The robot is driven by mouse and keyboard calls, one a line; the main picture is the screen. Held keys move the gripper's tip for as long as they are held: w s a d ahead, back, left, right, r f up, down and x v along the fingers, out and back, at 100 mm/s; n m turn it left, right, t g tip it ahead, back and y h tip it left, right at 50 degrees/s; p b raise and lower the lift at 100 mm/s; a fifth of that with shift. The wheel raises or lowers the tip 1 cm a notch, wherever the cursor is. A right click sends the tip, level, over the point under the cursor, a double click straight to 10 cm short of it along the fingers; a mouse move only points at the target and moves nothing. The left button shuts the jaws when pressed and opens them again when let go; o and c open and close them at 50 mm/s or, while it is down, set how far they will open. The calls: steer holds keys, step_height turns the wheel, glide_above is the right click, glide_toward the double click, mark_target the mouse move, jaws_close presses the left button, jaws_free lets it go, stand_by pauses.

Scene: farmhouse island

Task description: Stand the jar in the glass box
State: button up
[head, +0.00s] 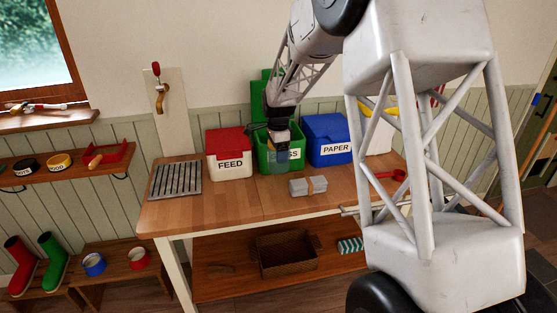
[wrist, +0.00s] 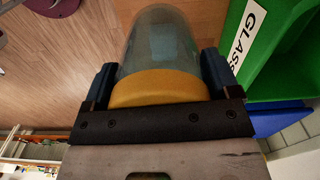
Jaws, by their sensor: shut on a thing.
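The jar (wrist: 160,45) has a clear glass body and a yellow lid (wrist: 160,88). My gripper (wrist: 160,78) is shut on the jar at its lid, with a blue finger on each side, and the glass body points away from the wrist. In the head view my gripper (head: 279,137) holds the jar (head: 280,158) in front of the green glass box (head: 265,157), covering part of its label. The box's green lid (head: 258,90) stands raised behind it. In the wrist view the glass box (wrist: 290,65) lies to the right of the jar, apart from it.
The red-lidded feed box (head: 230,155) stands left of the glass box, and the blue paper box (head: 327,140) stands right. A grey strapped block (head: 299,187) lies on the wooden table (head: 225,210) in front. A slatted rack (head: 174,178) is at the left; a red scoop (head: 397,174) at the right.

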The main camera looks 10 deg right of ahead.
steer(key=w+d+r+m, duration=0.1)
steer(key=w+d+r, duration=0.3)
steer(key=w, duration=0.5)
steer(key=w+d+r+m, duration=0.1)
steer(key=w+d+r, duration=0.3)
steer(key=w, duration=0.5)
steer(key=w+a+f, duration=0.2)
steer(key=w+f, duration=0.3)
steer(key=f, duration=0.4)
steer(key=shift+w+a, duration=0.2)
steer(key=shift+a, duration=0.15)
step_height(320, 180, down, 6)
steer(key=shift+f, duration=0.1)
steer(key=shift+f, duration=1.85)
